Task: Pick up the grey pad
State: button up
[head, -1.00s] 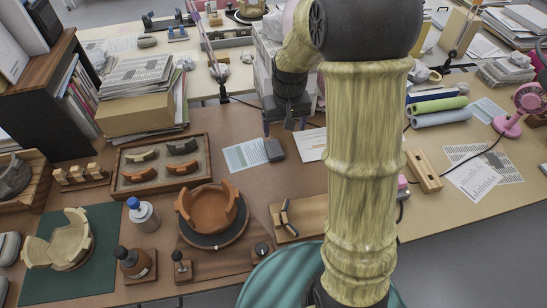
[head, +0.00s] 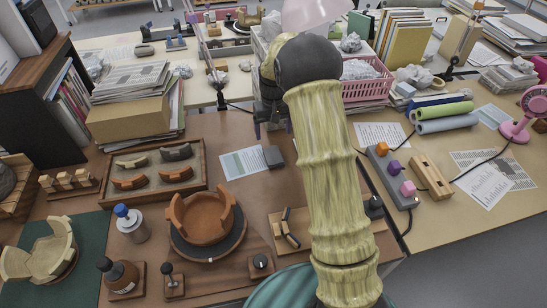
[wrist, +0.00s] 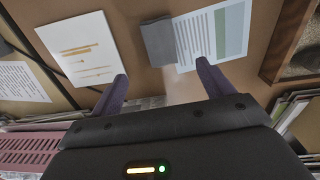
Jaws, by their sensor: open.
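The grey pad (head: 274,156) is a small flat dark-grey rectangle lying on the brown table, at the right edge of a printed sheet (head: 244,161). In the wrist view the pad (wrist: 158,42) shows near the top middle, beyond the fingertips and roughly between their lines. My gripper (wrist: 161,84) has its two purple fingers spread wide with nothing between them. In the head view my gripper (head: 273,127) is partly hidden by my arm and shows just behind the pad, apart from it.
A tray of curved sherds (head: 153,170) stands left of the sheet. An orange partial bowl (head: 203,218) sits on a dark round stand in front. A pink basket (head: 365,84) stands behind my arm. A power strip (head: 391,178) lies to the right. Bare table surrounds the pad's front side.

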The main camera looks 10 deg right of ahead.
send_over(273, 155)
notch_tip(273, 155, down, 6)
jog(key=shift+w+d+r, duration=0.1)
jog(key=shift+r, duration=0.05)
jog(key=shift+f, duration=2.65)
jog(key=c, duration=1.1)
jog(key=shift+o, duration=0.2)
notch_tip(273, 155, up, 10)
